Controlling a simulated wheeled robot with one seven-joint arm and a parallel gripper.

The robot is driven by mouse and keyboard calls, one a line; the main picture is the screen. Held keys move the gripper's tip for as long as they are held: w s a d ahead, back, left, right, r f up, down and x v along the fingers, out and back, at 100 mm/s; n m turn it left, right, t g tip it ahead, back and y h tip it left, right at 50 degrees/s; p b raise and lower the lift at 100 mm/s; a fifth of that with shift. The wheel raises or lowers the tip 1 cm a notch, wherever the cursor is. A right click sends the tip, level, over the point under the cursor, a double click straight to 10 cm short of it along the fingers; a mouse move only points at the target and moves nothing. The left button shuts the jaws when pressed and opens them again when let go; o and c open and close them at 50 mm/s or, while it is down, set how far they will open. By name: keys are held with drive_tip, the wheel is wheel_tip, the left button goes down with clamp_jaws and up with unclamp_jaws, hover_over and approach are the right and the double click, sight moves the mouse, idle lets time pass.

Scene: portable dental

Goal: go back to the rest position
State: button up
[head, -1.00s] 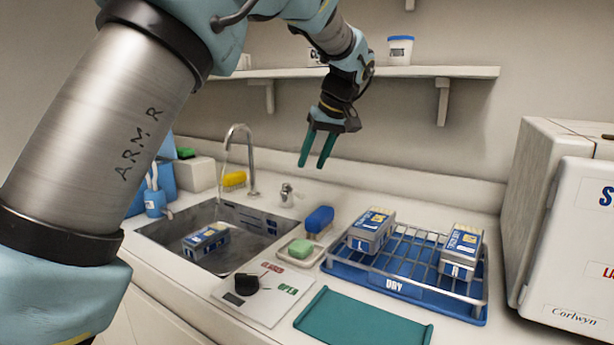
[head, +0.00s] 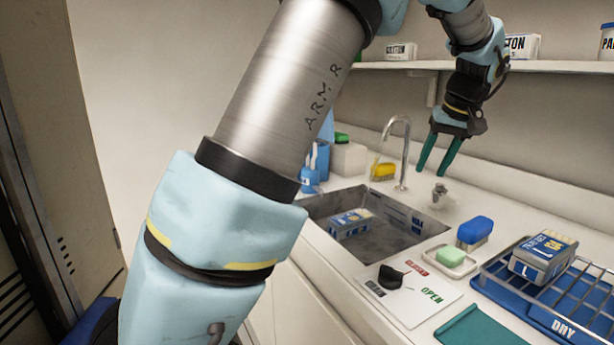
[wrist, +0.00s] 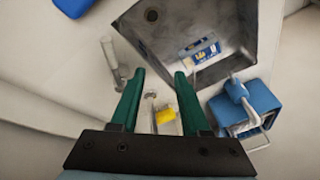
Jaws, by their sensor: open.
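My gripper (head: 438,155) is open and empty, its two green fingers hanging down in the air above the back of the counter, near the faucet. In the wrist view my gripper (wrist: 160,85) shows its fingers spread apart with nothing between the tips. The steel sink (head: 385,245) is to the lower left of the fingers in the head view, with a blue-and-grey box (head: 350,222) inside it. The same box shows in the wrist view (wrist: 200,52).
The faucet (head: 403,150) stands behind the sink, beside a yellow brush (head: 383,171). A drying rack (head: 560,300) holds another box (head: 542,257). A soap dish (head: 450,257), blue brush (head: 475,232) and OPEN-marked plate (head: 415,308) sit nearby. A shelf (head: 560,67) runs above.

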drive_tip(key=w+a+f+g+p, duration=0.1)
drive_tip(key=w+a+f, duration=0.15)
drive_tip(key=a, duration=0.95)
drive_tip(key=s+a+f+p, duration=0.1)
drive_tip(key=s+a, duration=0.3)
drive_tip(key=a, duration=0.4)
drive_tip(key=s+a+f+h+p, duration=0.1)
drive_tip(key=s+a+f, duration=0.3)
drive_tip(key=a, duration=0.4)
drive_tip(key=s+a+f+n+g+p, duration=0.1)
drive_tip(key=s+a+f, duration=0.1)
drive_tip(key=s+a, duration=0.3)
drive_tip(key=a, duration=0.3)
drive_tip(key=shift+s+a+f+h, duration=0.3)
drive_tip(key=shift+s+a, duration=0.05)
